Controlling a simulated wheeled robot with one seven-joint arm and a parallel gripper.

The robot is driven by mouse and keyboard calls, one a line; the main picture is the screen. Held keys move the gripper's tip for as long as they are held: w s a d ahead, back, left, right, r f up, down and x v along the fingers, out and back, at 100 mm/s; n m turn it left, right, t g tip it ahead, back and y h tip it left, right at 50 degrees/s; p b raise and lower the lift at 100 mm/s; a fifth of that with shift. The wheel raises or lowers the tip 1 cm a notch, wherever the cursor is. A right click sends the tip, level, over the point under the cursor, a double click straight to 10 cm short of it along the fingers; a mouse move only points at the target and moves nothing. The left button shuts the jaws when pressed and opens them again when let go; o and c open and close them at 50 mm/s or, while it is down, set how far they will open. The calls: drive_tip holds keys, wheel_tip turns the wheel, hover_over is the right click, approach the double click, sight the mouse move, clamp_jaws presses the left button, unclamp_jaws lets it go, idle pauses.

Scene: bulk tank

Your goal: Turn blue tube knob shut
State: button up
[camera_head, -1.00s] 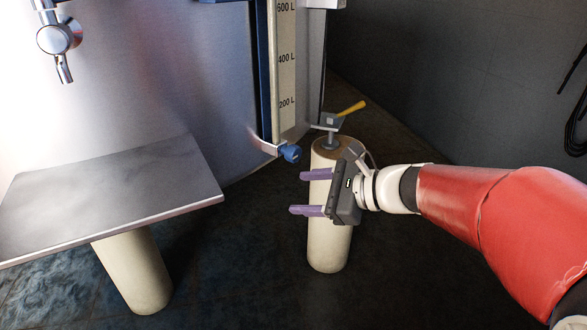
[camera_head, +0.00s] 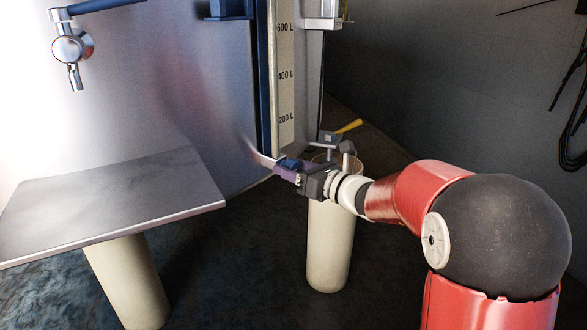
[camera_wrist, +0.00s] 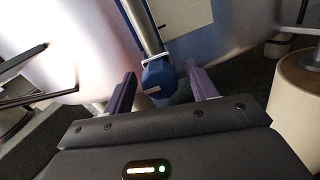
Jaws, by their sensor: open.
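The blue knob (camera_head: 288,163) is at the foot of the tank's level tube (camera_head: 285,100), which has litre marks. In the head view my gripper (camera_head: 280,171) reaches it from the right, and its fingers hide part of the knob. In the wrist view the knob (camera_wrist: 159,78) lies between the two purple fingers of my gripper (camera_wrist: 162,88), with a gap on each side. The gripper is open, and I see no firm hold on the knob.
A beige post (camera_head: 331,245) with a yellow-handled valve (camera_head: 342,132) stands just behind and right of my gripper. A grey slab (camera_head: 110,205) on a beige leg is at left. The steel tank wall (camera_head: 190,90) rises behind. The dark floor between the supports is clear.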

drive_tip(key=shift+w+a, duration=0.1)
drive_tip(key=shift+a, duration=0.05)
drive_tip(key=c, duration=1)
